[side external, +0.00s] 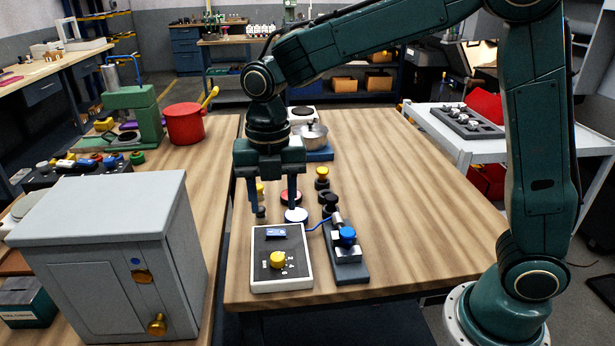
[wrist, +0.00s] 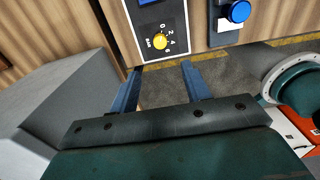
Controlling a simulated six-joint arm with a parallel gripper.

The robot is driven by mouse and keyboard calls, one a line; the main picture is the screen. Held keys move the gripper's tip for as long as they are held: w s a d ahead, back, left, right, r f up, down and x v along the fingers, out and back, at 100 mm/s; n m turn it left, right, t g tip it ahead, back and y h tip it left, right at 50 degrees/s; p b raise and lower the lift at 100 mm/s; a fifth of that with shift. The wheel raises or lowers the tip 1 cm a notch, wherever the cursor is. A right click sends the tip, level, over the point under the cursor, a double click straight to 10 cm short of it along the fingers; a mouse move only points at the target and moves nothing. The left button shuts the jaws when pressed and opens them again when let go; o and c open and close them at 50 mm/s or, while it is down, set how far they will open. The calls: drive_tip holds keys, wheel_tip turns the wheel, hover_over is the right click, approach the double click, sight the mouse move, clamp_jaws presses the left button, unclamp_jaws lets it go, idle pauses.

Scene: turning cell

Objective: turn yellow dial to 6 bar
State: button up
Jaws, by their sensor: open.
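The yellow dial (side external: 277,259) sits on a dark panel with a white frame (side external: 256,276) near the table's front edge. Which mark the dial points to is too small to tell. A small blue display (side external: 276,231) is at the panel's far end. My gripper (side external: 273,208) is open and empty, fingers downward, above the panel's far end in the side view. In the wrist view, my gripper (wrist: 160,70) has its fingertips apart below the dial, not touching it.
A block with a blue knob (side external: 347,235) stands right of the panel. Small yellow-topped and black pieces and red and white discs stand behind. A grey cabinet (side external: 110,215) is at the left. A silver pot (side external: 313,135) is farther back. The table's right side (side external: 420,210) is clear.

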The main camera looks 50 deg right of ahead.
sight(277, 256)
wheel_tip(277, 256, down, 13)
drive_tip(key=shift+f, duration=0.1)
idle(0.6)
drive_tip(key=shift+c, duration=0.2)
drive_tip(key=c, duration=0.9)
